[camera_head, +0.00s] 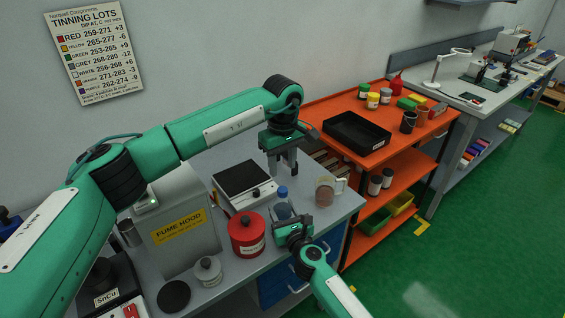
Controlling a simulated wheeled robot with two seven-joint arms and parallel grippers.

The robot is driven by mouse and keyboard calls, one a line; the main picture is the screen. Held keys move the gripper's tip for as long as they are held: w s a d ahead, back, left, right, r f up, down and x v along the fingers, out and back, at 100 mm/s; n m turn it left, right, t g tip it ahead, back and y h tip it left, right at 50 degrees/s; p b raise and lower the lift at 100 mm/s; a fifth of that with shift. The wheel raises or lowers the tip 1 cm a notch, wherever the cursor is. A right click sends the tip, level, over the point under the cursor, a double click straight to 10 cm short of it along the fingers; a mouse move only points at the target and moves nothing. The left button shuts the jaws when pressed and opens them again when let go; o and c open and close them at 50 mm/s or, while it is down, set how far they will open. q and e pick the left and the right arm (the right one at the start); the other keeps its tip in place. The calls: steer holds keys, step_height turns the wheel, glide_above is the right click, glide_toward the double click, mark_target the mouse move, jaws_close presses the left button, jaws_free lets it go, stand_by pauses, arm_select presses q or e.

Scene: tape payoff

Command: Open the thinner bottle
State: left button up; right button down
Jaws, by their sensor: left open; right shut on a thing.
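A bottle with a blue cap (283,191) and a greyish body (282,210) stands upright on the grey bench; I take it as the thinner bottle. Its cap is on. My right gripper (285,221) comes in from the front and is shut on the bottle's body, hiding its lower part. My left gripper (284,166) points down, open and empty, above and slightly behind the cap, apart from it in the picture.
A red canister (247,238) stands left of the bottle, a beaker (325,190) right, and a hot plate (244,182) behind. A fume hood (178,225) and small white-labelled jar (208,271) are further left. An orange cart (330,104) adjoins the bench.

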mark_target(283, 189)
arm_select(q)
steer(key=m, duration=0.8)
steer(key=shift+f+m, duration=0.1)
steer(key=shift+m, duration=0.3)
steer(key=shift+f, duration=3.9)
jaws_close()
